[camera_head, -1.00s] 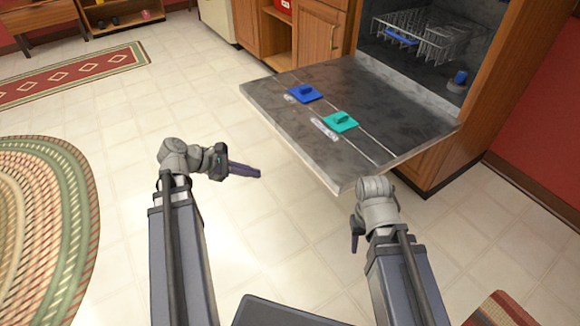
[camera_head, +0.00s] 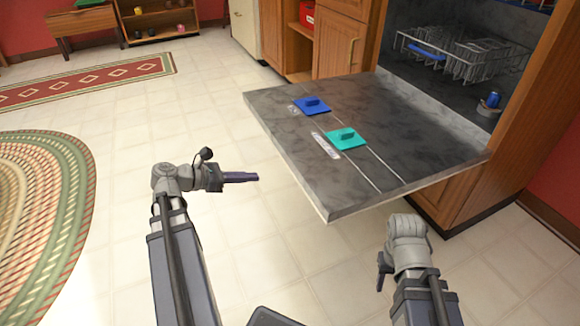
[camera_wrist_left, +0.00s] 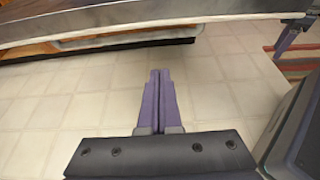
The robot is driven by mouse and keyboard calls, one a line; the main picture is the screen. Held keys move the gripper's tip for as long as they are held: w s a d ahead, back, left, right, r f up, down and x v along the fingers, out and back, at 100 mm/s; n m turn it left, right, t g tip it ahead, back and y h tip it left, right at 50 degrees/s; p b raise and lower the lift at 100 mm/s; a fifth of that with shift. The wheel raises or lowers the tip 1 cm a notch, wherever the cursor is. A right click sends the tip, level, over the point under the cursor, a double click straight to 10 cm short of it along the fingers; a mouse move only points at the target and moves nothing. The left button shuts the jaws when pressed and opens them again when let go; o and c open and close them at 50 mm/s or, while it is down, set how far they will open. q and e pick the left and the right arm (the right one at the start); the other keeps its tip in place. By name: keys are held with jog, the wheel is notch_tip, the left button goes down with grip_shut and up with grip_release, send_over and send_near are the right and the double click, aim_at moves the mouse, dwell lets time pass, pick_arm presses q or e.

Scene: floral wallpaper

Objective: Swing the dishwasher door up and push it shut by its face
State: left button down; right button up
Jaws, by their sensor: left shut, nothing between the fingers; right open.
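The dishwasher door (camera_head: 390,150) hangs open and lies about level, its inner face up, in front of the dishwasher cavity. In the left wrist view the door's edge (camera_wrist_left: 150,20) crosses the top of the picture. My left gripper (camera_head: 255,177) is shut and empty, to the left of the door and apart from it. In the left wrist view its fingers (camera_wrist_left: 159,75) are together and point toward the door. My right gripper (camera_head: 383,272) is near the front right of the door; its fingers are mostly hidden by its own wrist. The door's outer face is hidden in the head view.
A blue piece (camera_head: 312,106) and a teal piece (camera_head: 346,139) are on the door's inner face. A wire rack (camera_head: 465,55) is inside the cavity. Wooden cabinets (camera_head: 340,40) stand beside it. The tiled floor left of the door is clear, with rugs (camera_head: 90,82) beyond.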

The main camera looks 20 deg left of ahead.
pick_arm(q)
jog(key=w+d, duration=0.6)
jog(key=w, duration=0.1)
jog(key=shift+r, duration=0.2)
dwell(0.4)
jog(key=shift+w+d, duration=0.1)
